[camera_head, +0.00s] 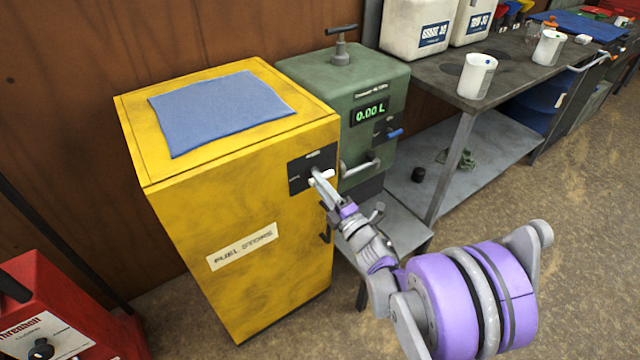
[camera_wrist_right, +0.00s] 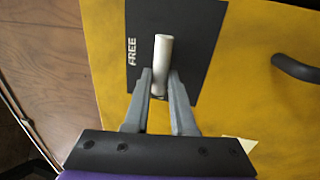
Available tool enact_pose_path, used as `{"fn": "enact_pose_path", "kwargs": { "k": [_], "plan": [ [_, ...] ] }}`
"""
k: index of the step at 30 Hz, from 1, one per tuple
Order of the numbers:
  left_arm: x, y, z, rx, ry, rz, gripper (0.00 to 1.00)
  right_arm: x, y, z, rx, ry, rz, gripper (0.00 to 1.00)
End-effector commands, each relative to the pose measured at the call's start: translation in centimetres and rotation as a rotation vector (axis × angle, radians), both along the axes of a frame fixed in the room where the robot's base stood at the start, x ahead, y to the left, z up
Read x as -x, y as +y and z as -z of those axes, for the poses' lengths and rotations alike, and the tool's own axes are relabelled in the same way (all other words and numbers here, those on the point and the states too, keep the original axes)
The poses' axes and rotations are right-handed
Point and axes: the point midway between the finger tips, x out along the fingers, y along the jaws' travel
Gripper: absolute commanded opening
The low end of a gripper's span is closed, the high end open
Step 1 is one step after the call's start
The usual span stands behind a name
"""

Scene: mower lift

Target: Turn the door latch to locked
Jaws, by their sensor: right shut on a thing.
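The yellow fuel store cabinet (camera_head: 215,215) stands at centre left in the head view. Its door latch is a pale lever (camera_head: 325,176) on a black plate (camera_head: 298,171) near the top right of the front. In the right wrist view the latch lever (camera_wrist_right: 163,62) stands upright in the picture on the black plate (camera_wrist_right: 195,45), with the word FREE to its left. My right gripper (camera_head: 318,182) is at the latch; its fingers (camera_wrist_right: 161,88) are shut on the lever's lower end in the wrist view. My left gripper is out of view.
A dark door handle (camera_head: 325,228) is below the latch. A green metering unit (camera_head: 355,95) stands close behind the cabinet to the right. A blue cloth (camera_head: 220,110) lies on top. A red machine (camera_head: 60,310) is at lower left. Floor at right is clear.

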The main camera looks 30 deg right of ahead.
Motion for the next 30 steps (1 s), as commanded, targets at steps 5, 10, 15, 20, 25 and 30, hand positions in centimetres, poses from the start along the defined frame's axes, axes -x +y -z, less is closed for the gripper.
{"fn": "enact_pose_path", "kwargs": {
  "k": [5, 10, 15, 20, 25, 30],
  "plan": [
    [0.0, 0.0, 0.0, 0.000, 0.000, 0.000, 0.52, 0.0, -0.2, 0.0, 0.000, 0.000, 0.003, 0.34],
    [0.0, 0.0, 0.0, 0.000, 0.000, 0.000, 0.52, 0.0, -0.1, 0.0, 0.000, 0.000, 0.002, 0.53],
    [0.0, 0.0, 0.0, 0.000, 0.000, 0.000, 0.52, 0.0, -0.1, 0.0, 0.000, 0.000, 0.002, 0.53],
    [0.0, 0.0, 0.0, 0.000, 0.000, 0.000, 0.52, 0.7, -0.2, 0.1, -0.001, 0.000, 0.003, 0.53],
    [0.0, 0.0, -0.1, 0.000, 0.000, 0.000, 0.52, 3.5, -0.4, 0.7, 0.001, 0.000, 0.004, 0.53],
    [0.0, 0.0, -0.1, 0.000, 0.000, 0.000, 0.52, 7.0, -0.8, 1.4, 0.000, 0.000, 0.005, 0.53]
  ]
}}
